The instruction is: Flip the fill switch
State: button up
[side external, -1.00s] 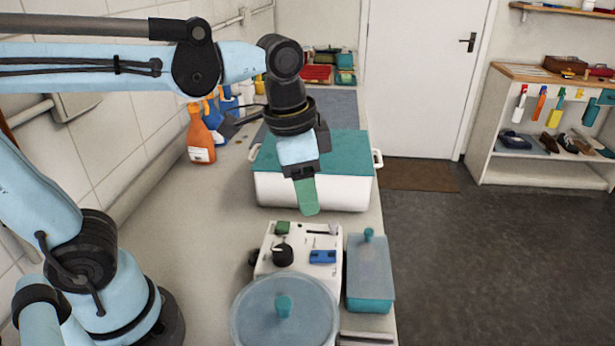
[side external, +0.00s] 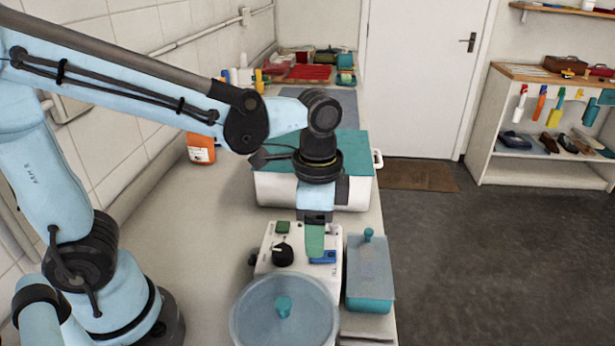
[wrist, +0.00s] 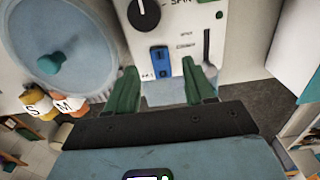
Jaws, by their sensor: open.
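The white control box (side external: 262,262) stands on the counter with a blue rocker switch (side external: 325,258) near its front right. In the wrist view the blue switch (wrist: 159,60) shows on the panel face, with small printing beside it too blurred to read surely. My gripper (side external: 314,252) is over the box, its green fingers pointing down just behind and left of the switch and partly covering it. In the wrist view the two green fingers stand apart with nothing between them, and the switch appears between and just past their tips. Contact cannot be told.
The panel also has a black knob (side external: 283,254), a green button (side external: 282,227) and a slider slot (wrist: 207,46). A round lidded vessel (side external: 260,318) stands in front, a teal lidded box (side external: 370,275) to the right, and a white tub (side external: 275,190) behind. Bare counter lies left.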

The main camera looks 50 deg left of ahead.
jog(key=shift+f, duration=1.85)
